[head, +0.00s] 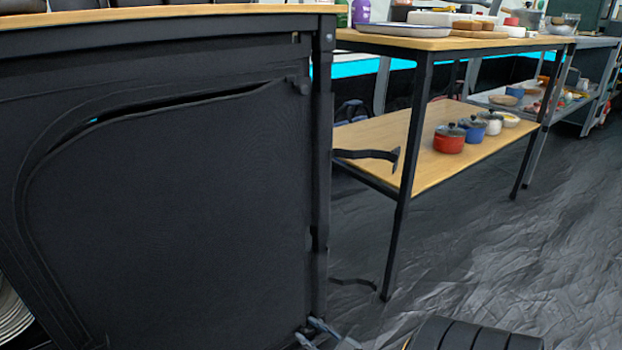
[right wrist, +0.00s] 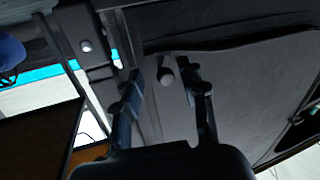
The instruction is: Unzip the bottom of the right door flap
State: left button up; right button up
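The right door flap (head: 180,200) is a dark fabric panel on the front of a black cabinet. A narrow gap shows along its upper edge, and a small zip pull (head: 300,85) sits at its upper right corner. My right gripper (head: 317,331) is at the flap's lower right corner, low in the head view. In the right wrist view its two fingers (right wrist: 166,100) are apart, with a small rounded grey pull (right wrist: 166,75) between them and the flap (right wrist: 235,75) behind. I cannot tell whether the fingers touch the pull. My left gripper is out of view.
A wooden table (head: 400,43) stands to the right, with a lower shelf (head: 440,170) holding several pots, including a red one (head: 449,139).

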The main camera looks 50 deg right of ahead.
jog(key=s, duration=1.2)
jog(key=shift+a, duration=0.15)
